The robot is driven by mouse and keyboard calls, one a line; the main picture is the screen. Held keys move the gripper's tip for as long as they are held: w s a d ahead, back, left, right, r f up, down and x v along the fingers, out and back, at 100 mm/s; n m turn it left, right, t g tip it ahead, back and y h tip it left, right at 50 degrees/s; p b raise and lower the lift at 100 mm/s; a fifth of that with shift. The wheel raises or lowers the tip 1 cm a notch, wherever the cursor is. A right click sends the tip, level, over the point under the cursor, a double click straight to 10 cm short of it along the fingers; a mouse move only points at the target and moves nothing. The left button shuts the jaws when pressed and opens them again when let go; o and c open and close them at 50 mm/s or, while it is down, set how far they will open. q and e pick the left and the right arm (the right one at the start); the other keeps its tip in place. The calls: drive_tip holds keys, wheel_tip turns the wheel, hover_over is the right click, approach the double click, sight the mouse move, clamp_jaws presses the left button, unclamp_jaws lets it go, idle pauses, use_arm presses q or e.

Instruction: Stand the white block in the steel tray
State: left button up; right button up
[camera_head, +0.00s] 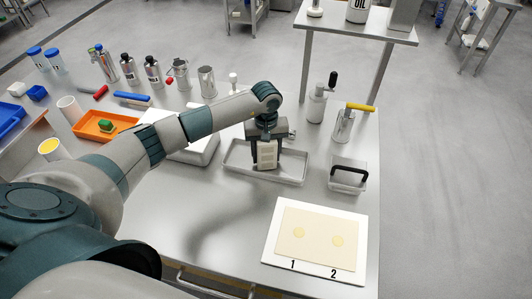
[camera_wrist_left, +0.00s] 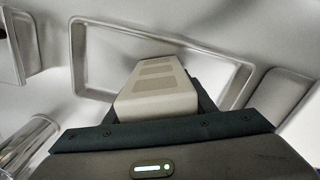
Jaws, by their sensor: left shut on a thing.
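The white block (camera_head: 267,154) is an off-white piece with darker rectangular patches on its face. My left gripper (camera_head: 266,158) is shut on it and points down, holding it upright over the steel tray. The block also shows in the left wrist view (camera_wrist_left: 157,90), between the dark fingers of the gripper (camera_wrist_left: 160,108). The steel tray (camera_head: 232,171) is shallow and rectangular; its rim (camera_wrist_left: 76,60) frames the block in the left wrist view. I cannot tell whether the block's lower end touches the tray floor. My right gripper is not in view.
A white board (camera_head: 316,244) with a pasta sheet marked 1 and 2 lies in front. A yellow-handled cylinder (camera_head: 344,125) stands behind right. An orange tray (camera_head: 104,124) is at the left.

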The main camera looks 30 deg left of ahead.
use_arm(q)
drive_tip(key=shift+f+b, duration=0.15)
drive_tip(key=shift+b, duration=0.15)
drive_tip(key=o, duration=1.3)
